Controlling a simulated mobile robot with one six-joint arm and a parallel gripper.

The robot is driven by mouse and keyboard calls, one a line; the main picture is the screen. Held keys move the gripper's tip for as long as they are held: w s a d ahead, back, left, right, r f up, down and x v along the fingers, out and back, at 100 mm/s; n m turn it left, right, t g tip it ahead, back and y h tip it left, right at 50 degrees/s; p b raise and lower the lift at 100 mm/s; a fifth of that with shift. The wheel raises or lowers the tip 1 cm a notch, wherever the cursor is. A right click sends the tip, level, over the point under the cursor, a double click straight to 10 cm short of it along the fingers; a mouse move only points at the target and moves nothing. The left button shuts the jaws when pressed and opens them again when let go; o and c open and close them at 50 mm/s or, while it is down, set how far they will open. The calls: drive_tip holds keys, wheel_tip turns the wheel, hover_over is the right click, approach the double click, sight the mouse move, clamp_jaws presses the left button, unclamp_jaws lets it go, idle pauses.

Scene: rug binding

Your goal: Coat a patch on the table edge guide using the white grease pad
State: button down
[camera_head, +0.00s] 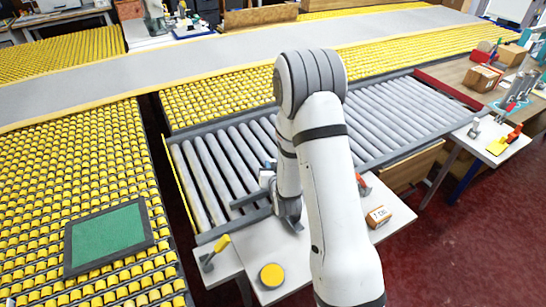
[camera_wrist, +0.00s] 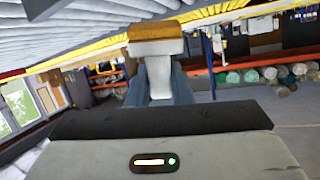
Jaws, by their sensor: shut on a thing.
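In the wrist view my gripper (camera_wrist: 157,90) is shut on the white handle of the grease pad (camera_wrist: 160,75). The pad has a wide white head with a tan-brown face at its far end. Its face points up in that picture, towards the grey rollers, and I cannot tell whether it touches anything. In the head view my white arm reaches down at the front of the roller table and hides most of the gripper and the pad. A grey edge rail (camera_head: 220,233), possibly the edge guide, runs along the front of the rollers. No coated patch can be made out.
A white side table (camera_head: 240,258) holds a round yellow tin (camera_head: 271,275), a yellow-handled tool (camera_head: 215,250) and a small cardboard box (camera_head: 378,216). A green panel in a dark frame (camera_head: 108,237) lies on yellow rollers at left. Red floor is open at right.

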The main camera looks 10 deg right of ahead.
drive_tip(key=shift+s+d+r+p, duration=0.1)
drive_tip(key=shift+r+p, duration=0.35)
drive_tip(key=shift+r, duration=1.3)
